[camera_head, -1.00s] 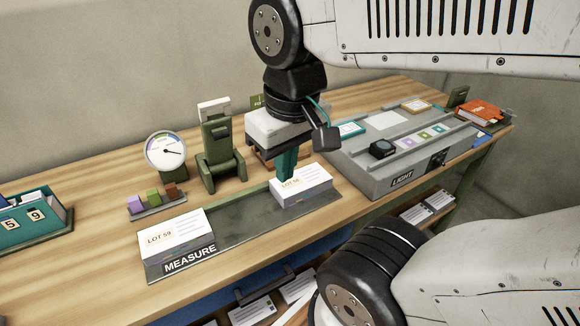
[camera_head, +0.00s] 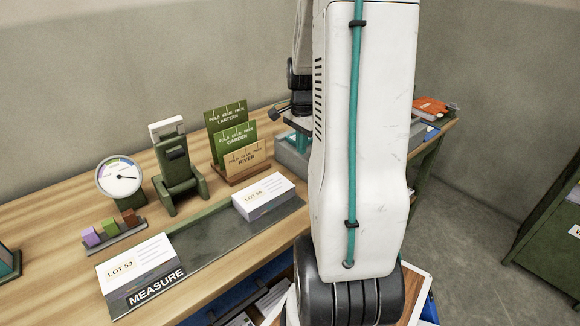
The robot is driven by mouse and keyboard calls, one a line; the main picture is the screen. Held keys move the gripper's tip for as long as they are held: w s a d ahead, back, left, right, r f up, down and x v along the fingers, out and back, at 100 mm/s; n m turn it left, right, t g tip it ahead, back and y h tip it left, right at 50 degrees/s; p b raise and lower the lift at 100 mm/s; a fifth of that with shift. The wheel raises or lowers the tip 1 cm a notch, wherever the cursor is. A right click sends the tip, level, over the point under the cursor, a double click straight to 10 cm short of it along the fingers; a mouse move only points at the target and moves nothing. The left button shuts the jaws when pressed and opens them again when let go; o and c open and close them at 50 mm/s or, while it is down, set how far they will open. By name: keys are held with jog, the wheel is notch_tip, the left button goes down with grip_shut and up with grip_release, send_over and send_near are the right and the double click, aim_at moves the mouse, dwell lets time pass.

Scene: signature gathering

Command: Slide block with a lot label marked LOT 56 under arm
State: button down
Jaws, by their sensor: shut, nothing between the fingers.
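The white block labelled LOT 56 (camera_head: 264,197) lies flat at the right end of the dark MEASURE plate (camera_head: 215,251). A second block, labelled LOT 59 (camera_head: 137,265), lies at the plate's left end. The green stand with its upright arm (camera_head: 176,168) is behind the plate, between dial and cards; neither block is under it. My gripper (camera_head: 302,142) is shut and empty, to the right of and behind the LOT 56 block, well apart from it. It is partly hidden behind my own white arm link.
A round dial (camera_head: 120,176) and a tray of coloured cubes (camera_head: 115,235) stand left of the stand. Green and tan cards (camera_head: 240,145) stand behind the LOT 56 block. My arm hides most of the grey light box (camera_head: 291,158). An orange book (camera_head: 430,105) lies far right.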

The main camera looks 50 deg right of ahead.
notch_tip(320, 180, down, 10)
jog(key=shift+r, duration=0.2)
jog(key=shift+w+a, duration=0.25)
jog(key=shift+a, duration=0.75)
jog(key=shift+w+a, duration=0.2)
jog(key=shift+a, duration=0.75)
